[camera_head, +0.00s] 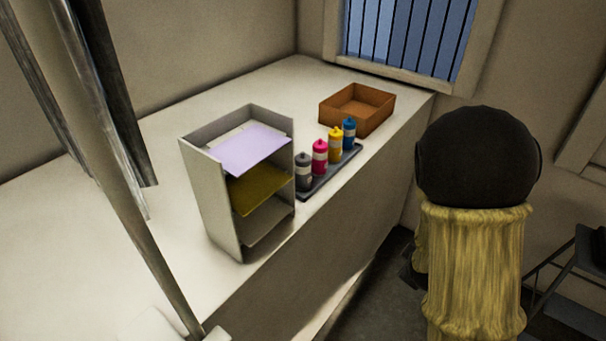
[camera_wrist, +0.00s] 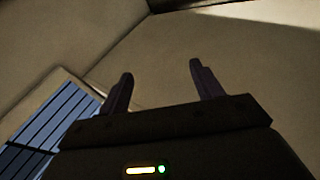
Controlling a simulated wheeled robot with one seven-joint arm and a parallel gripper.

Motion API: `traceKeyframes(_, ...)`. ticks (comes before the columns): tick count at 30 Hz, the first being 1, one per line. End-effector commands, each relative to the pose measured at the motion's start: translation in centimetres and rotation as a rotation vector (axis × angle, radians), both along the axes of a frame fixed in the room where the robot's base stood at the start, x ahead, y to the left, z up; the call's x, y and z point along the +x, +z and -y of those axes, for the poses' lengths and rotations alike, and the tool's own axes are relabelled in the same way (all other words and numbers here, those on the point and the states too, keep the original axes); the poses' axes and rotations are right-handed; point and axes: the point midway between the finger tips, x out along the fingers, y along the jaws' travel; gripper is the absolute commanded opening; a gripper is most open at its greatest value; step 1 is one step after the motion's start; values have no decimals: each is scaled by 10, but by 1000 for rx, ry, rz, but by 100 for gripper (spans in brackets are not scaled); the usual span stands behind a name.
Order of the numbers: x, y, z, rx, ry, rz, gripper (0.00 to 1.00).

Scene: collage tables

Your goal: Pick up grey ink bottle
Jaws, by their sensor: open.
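The grey ink bottle (camera_head: 304,172) stands upright on a dark tray (camera_head: 333,171) on the white table, at the near left end of a row of bottles. Part of it is close behind the right edge of the paper shelf. In the wrist view my gripper (camera_wrist: 161,78) is open and empty, its two dark fingers apart against bare wall. No bottle shows in the wrist view. My gripper's fingers cannot be made out in the head view.
Magenta (camera_head: 320,156), yellow (camera_head: 335,144) and blue (camera_head: 349,132) bottles share the tray. A grey paper shelf (camera_head: 217,205) stands left of them. A brown box (camera_head: 374,94) sits behind. The white table (camera_head: 165,150) is clear at left.

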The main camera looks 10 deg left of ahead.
Motion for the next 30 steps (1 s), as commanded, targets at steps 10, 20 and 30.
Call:
traceKeyframes(10,57,6,-58,-745,693,394,66)
traceKeyframes(20,42,48,-177,-1528,1241,935,66)
traceKeyframes(30,22,60,-212,-1737,1333,1126,66)
